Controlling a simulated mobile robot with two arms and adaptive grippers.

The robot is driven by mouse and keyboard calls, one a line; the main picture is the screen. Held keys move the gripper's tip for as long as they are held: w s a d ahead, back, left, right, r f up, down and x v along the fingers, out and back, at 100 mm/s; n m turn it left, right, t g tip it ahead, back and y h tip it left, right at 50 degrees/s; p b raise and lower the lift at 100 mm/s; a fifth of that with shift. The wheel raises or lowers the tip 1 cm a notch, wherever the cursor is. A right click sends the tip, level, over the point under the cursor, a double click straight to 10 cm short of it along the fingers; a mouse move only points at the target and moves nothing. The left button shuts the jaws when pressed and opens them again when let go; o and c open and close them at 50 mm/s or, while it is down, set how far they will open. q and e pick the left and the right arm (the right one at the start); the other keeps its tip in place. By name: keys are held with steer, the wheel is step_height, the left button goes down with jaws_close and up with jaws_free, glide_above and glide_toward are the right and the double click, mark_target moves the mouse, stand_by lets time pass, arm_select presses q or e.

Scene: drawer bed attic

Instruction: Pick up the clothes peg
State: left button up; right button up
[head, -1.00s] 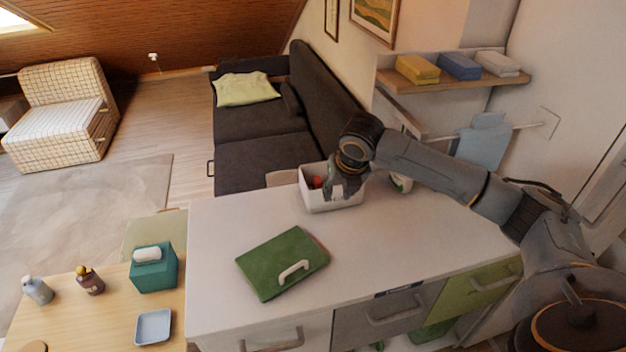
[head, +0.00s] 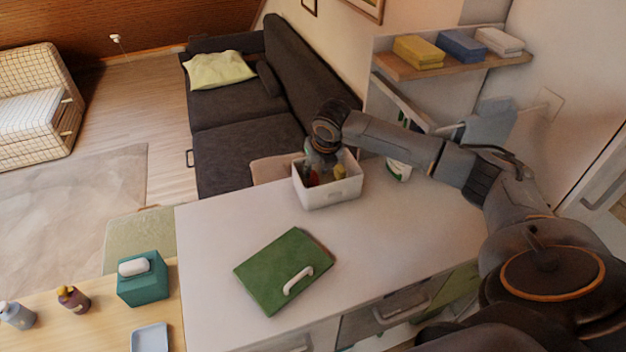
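No clothes peg can be made out clearly. A white box (head: 330,192) stands at the back of the white counter (head: 215,260), with a red thing (head: 313,178) and a yellowish thing (head: 340,172) inside. They are too small to name surely. My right gripper (head: 312,170) points down at the box's back left part. Its fingers are partly hidden by the box and its contents, so I cannot tell whether they are open or hold anything. My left gripper is not in view.
A green folder-like case (head: 275,262) with a white handle lies on the counter. A white and green container (head: 398,170) stands right of the box. The counter's right part is clear.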

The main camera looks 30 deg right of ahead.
mark_target(314, 176)
steer(key=shift+w+f, duration=0.1)
steer(key=shift+f, duration=0.2)
steer(key=shift+p+x, duration=0.55)
steer(key=shift+x, duration=0.25)
steer(key=x, duration=0.3)
steer(key=shift+a+f+p, duration=0.15)
steer(key=shift+p, duration=0.15)
steer(key=shift+f, duration=0.15)
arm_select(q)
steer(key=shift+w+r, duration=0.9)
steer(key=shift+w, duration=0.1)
arm_select(e)
steer(key=c, duration=0.7)
